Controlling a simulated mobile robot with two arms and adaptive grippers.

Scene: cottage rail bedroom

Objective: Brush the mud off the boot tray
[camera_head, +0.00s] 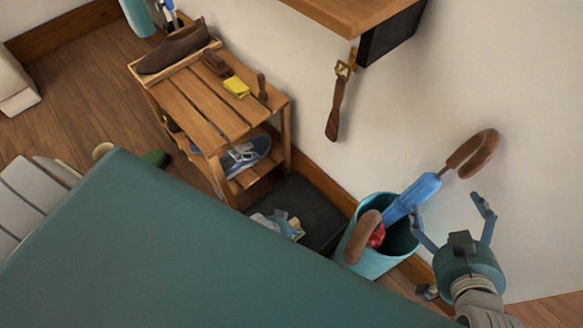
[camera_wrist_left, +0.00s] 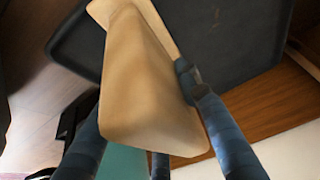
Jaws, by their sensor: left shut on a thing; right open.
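The dark boot tray (camera_head: 318,203) lies on the floor between the wooden rack and the teal bin; its front part is hidden. It also fills the upper part of the left wrist view (camera_wrist_left: 238,40). My left gripper (camera_head: 282,222) shows only in part, low over the tray. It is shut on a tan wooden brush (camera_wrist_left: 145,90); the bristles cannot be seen. I cannot make out clear mud, or whether the brush touches the tray. My right gripper (camera_head: 450,208) is open and empty, beside the bin.
The teal bin (camera_head: 383,258) holds a blue umbrella (camera_head: 412,195) and a brown curved handle. The rack (camera_head: 187,108) carries a brown shoe (camera_head: 177,48), a yellow sponge (camera_head: 236,87) and a blue shoe (camera_head: 245,155).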

